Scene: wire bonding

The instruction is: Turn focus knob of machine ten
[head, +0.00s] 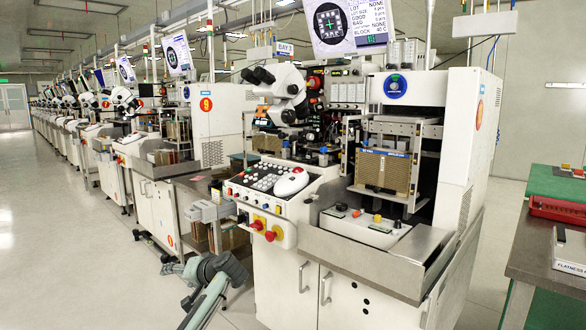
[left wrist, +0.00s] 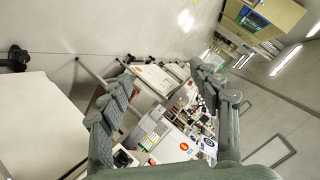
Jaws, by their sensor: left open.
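The nearest wire bonder (head: 455,130) stands in the middle and right of the head view. An orange round label is on its side, but I cannot read its number. Its microscope (head: 282,85) stands at its upper left, with a red-rimmed dark round part (head: 315,83) beside it. I cannot tell for sure which part is the focus knob. My left gripper (head: 178,266) is low in front of the machine's left side, well below the microscope and apart from it. The left wrist view shows its two fingers (left wrist: 168,85) spread wide with nothing between them. My right gripper does not show.
The neighbouring machine (head: 225,118) carries an orange label 9, and more machines run back on the left. A control panel (head: 268,182) and a metal tray (head: 375,262) jut out in front. A table (head: 535,262) stands at the right. The floor at left is clear.

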